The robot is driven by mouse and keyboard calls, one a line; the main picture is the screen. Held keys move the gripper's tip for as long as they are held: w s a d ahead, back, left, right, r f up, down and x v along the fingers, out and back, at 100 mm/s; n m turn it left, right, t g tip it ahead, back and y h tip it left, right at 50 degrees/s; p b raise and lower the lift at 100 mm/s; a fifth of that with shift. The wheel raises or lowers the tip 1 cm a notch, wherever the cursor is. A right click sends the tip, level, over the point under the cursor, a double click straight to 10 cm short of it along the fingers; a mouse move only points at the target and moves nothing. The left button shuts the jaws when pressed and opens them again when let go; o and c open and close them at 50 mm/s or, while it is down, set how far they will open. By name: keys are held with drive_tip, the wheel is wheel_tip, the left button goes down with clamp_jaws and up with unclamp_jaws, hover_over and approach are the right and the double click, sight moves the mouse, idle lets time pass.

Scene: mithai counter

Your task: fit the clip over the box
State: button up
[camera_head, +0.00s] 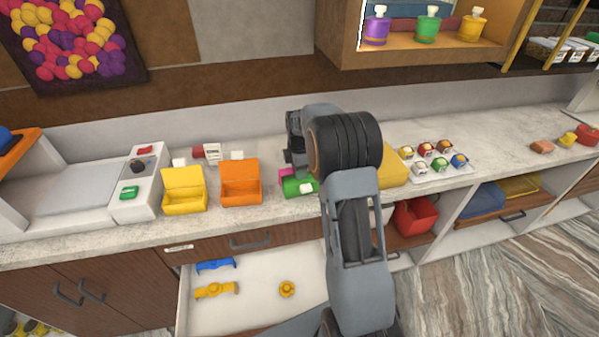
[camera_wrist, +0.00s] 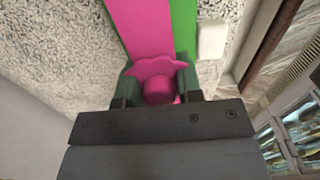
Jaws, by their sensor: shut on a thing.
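My gripper (camera_head: 296,163) is low over the counter and shut on the pink clip (camera_wrist: 162,88), holding it by its round knob with a scalloped flange. In the wrist view a long pink strip runs away from the knob, along the green box (camera_wrist: 184,22). The green box also shows in the head view (camera_head: 293,188), with a small pink part beside it. I cannot tell whether the clip touches the box or hangs just above it. The gripper hides part of both.
Open yellow (camera_head: 184,200) and orange (camera_head: 240,193) boxes stand to the left on the counter. An open drawer below holds a blue clip (camera_head: 215,264), a yellow clip (camera_head: 216,290) and a yellow knob-like piece (camera_head: 287,289). A tray of small sweets (camera_head: 440,173) is right.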

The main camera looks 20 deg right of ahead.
drive_tip(key=shift+s+f, duration=0.1)
drive_tip(key=shift+f, duration=0.6)
drive_tip(key=shift+f, duration=0.1)
